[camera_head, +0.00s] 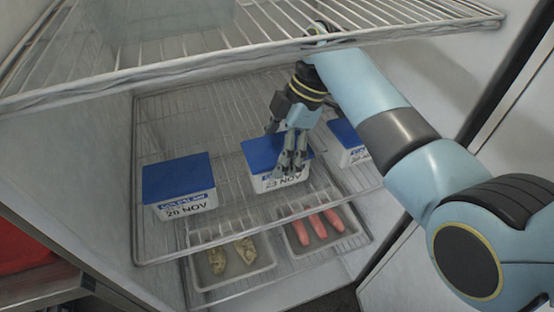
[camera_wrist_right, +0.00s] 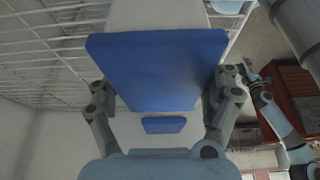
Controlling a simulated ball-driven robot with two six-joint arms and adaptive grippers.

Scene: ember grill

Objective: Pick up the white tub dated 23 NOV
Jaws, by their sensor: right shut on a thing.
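The white tub dated 23 NOV (camera_head: 262,186) has a blue lid and is at the middle of the wire shelf. My right gripper (camera_head: 284,150) comes from above and behind and is shut on this tub. In the right wrist view the lid (camera_wrist_right: 160,70) fills the middle, with a finger of the right gripper (camera_wrist_right: 163,98) at each side. I cannot tell whether the tub rests on the shelf. Part of its front is hidden by the fingers. In the wrist view, what looks like my left gripper (camera_wrist_right: 248,72) shows small at right; its jaws are unclear.
A similar tub dated 20 NOV (camera_head: 180,186) stands to the left. Another blue-lidded tub (camera_head: 346,141) stands close at right, its date unclear. An upper wire shelf (camera_head: 200,62) hangs above. Below are a tray with yellowish pieces (camera_head: 262,262) and a tray with pink pieces (camera_head: 348,236).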

